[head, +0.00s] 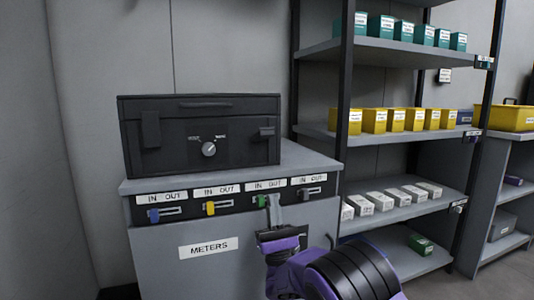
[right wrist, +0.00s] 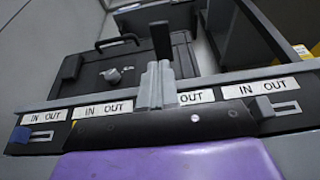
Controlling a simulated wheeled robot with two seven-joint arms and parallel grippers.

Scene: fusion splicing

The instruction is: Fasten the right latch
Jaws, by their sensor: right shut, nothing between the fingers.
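A black case (head: 180,152) stands shut on the grey cabinet. Its right latch (head: 266,132) looks short and seems to stick out from the front; in the right wrist view it is a dark upright bar (right wrist: 162,40) just beyond my fingertips. The left latch (head: 150,130) shows as a longer plate against the front. My right gripper (head: 274,212) is shut and empty, in front of the cabinet's slider strip, below the right latch and apart from it in the head view. In the right wrist view its grey fingers (right wrist: 156,86) are together. My left gripper is not in view.
The cabinet (head: 165,270) has a strip of sliders under IN OUT labels: blue (head: 153,215), yellow (head: 210,208), green (head: 261,201) and grey (head: 305,192). My gripper is close to the green one. A shelf rack (head: 347,75) with boxes stands at the right.

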